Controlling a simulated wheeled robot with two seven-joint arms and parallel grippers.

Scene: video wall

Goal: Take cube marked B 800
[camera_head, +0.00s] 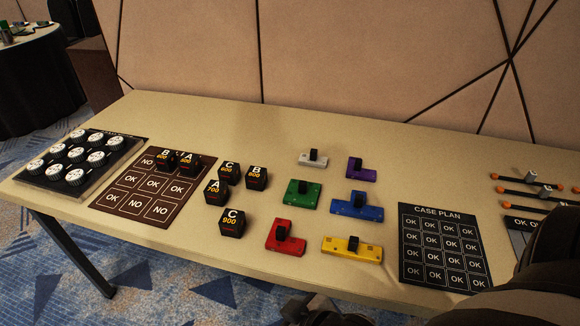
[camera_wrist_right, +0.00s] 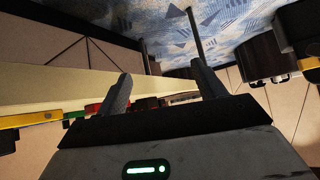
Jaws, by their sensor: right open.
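The black cube marked B (camera_head: 257,177), its number small but looking like 800, stands on the table right of the brown board. Cubes marked C (camera_head: 229,173), A (camera_head: 216,192) and C 900 (camera_head: 232,223) stand close by. Another B cube (camera_head: 166,160) and an A cube (camera_head: 188,162) sit on the brown board (camera_head: 125,208) with NO and OK squares. My right gripper (camera_head: 312,307) is partly in view at the front edge of the table, away from the cubes. In the right wrist view its fingers (camera_wrist_right: 163,86) are apart and empty. My left gripper is not in view.
Coloured blocks with black knobs, among them red (camera_head: 286,240) and yellow (camera_head: 352,251), stand right of the cubes. A CASE PLAN board (camera_head: 443,247) lies farther right, near orange-tipped rods (camera_head: 533,190). A dial panel (camera_head: 79,160) is at left. Bare table lies behind the cubes.

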